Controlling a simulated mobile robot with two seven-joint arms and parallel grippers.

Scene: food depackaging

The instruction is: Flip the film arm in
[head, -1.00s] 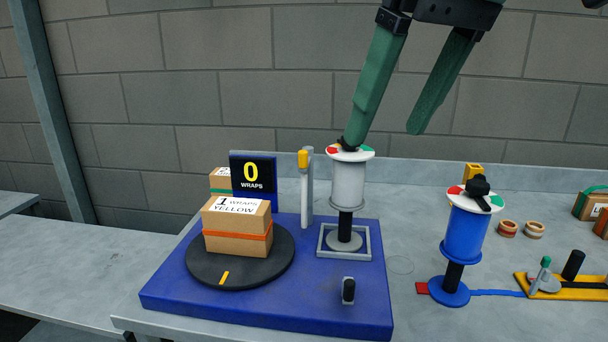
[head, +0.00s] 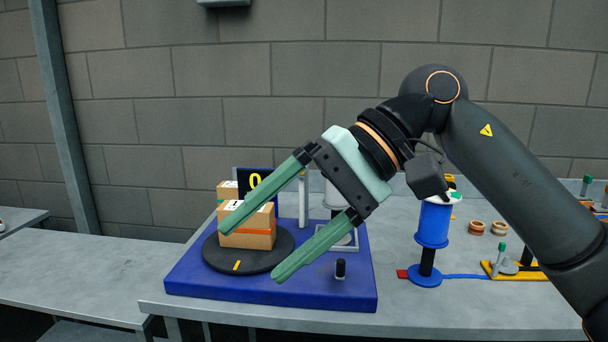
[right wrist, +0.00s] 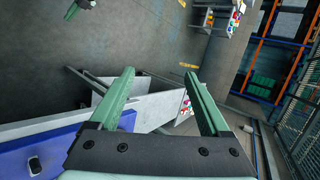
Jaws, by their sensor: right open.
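The turntable (head: 222,262) stands on the blue base (head: 290,293) and carries a cardboard box (head: 245,237) with an orange band. Behind it a slim pale post (head: 303,205), which seems to carry the film arm, is partly hidden by my right gripper. The white film spool (head: 334,196) is mostly covered too. My right gripper (head: 255,250) is open and empty, slanting down-left in front of the box and base. Its two green fingers also show in the right wrist view (right wrist: 165,100). A green piece at that view's top left may be my left gripper.
A blue film spool (head: 433,226) stands right of the base. A short black knob (head: 340,268) sticks up at the base's front. Rolls of tape (head: 477,228) and a yellow fixture (head: 515,271) lie further right.

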